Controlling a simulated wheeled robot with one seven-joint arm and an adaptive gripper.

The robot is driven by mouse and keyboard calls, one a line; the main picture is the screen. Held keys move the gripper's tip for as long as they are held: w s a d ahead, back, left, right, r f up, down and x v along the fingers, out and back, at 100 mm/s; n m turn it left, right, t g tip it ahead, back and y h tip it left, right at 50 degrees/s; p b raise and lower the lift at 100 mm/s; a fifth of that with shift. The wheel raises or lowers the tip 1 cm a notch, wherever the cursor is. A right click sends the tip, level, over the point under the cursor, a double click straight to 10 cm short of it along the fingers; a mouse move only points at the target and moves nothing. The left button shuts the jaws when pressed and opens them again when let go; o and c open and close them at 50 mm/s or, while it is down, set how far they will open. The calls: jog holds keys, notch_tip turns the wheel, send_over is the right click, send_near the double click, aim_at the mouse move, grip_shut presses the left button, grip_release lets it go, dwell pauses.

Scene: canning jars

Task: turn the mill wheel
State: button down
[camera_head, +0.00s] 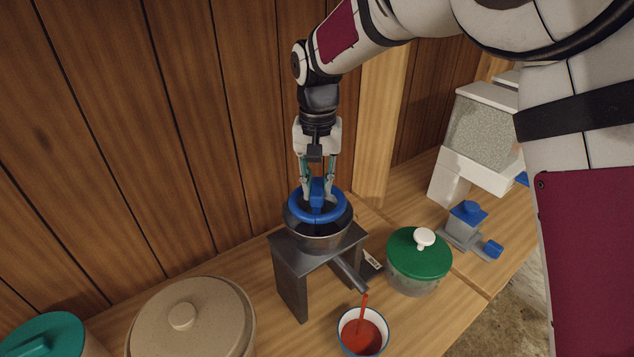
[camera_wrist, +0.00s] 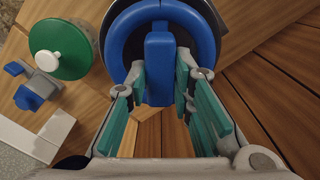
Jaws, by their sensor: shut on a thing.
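The mill (camera_head: 319,238) has a round metal bowl on a grey stand (camera_head: 292,285), with a chute sloping down at the front right. Its blue wheel (camera_head: 300,207) lies flat on top, a ring with a raised blue bar (camera_head: 317,194) across it. My gripper (camera_head: 318,198) comes down from above and is shut on the wheel's bar. In the wrist view the blue bar (camera_wrist: 158,65) stands between my teal finger pads, and the blue ring (camera_wrist: 116,42) curves around it. The fingertips are partly hidden by the wheel in the head view.
A white cup (camera_head: 362,332) with red contents and a red stick stands below the chute. A green-lidded jar (camera_head: 419,255) is close on the right. A beige lidded crock (camera_head: 190,320) and a teal lid (camera_head: 45,336) are at front left. A blue-and-grey device (camera_head: 467,222) and a white dispenser (camera_head: 478,140) stand further right. A wooden wall is behind.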

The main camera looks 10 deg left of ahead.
dwell(0.4)
jog(key=c, duration=1.4)
grip_release()
notch_tip(320, 180, up, 12)
